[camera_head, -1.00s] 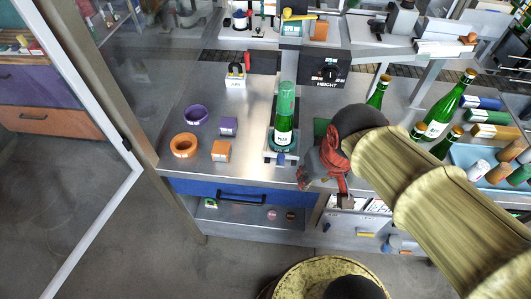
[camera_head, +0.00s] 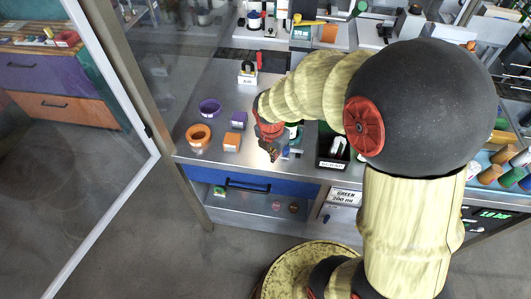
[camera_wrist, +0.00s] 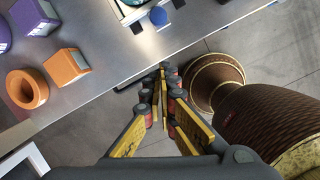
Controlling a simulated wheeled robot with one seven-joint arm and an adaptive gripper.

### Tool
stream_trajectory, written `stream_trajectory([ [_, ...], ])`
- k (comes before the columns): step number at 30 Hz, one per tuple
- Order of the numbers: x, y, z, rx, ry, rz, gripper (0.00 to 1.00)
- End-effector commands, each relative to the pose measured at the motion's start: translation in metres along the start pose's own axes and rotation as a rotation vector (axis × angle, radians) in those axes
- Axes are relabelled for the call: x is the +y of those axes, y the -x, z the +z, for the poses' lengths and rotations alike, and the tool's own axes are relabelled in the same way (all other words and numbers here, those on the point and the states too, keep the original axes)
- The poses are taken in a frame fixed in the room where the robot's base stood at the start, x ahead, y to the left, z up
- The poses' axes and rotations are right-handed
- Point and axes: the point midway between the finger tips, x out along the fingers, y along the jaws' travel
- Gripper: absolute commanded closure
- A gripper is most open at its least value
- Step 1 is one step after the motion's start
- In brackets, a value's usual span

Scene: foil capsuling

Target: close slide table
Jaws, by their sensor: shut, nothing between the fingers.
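The slide table (camera_head: 297,146) is a small metal plate at the front edge of the workbench, mostly hidden by my arm in the head view. A green bottle (camera_head: 292,128) is partly visible there behind my arm. A blue knob (camera_head: 285,152) is at its front; the knob also shows at the top of the wrist view (camera_wrist: 158,16), beside a part of the plate. My gripper (camera_head: 273,155) is shut and empty, just left of the knob and near the bench edge. In the wrist view, its fingertips (camera_wrist: 162,72) are below the knob, apart from it.
A blue drawer (camera_head: 300,185) with a black handle (camera_head: 248,186) lies below the bench edge. Orange (camera_head: 199,135) and purple (camera_head: 209,107) rings and small blocks stand to the left. A glass door frame (camera_head: 120,95) stands far left.

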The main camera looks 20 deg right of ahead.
Motion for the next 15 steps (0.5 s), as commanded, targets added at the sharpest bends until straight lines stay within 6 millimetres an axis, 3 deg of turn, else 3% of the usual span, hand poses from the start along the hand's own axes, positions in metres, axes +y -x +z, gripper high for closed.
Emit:
stream_trajectory([
  [6, 0.012, 0.003, 0.008, -0.032, 0.355, 0.033, 1.00],
  [15, 0.013, -0.008, 0.009, -0.035, 0.462, 0.034, 1.00],
])
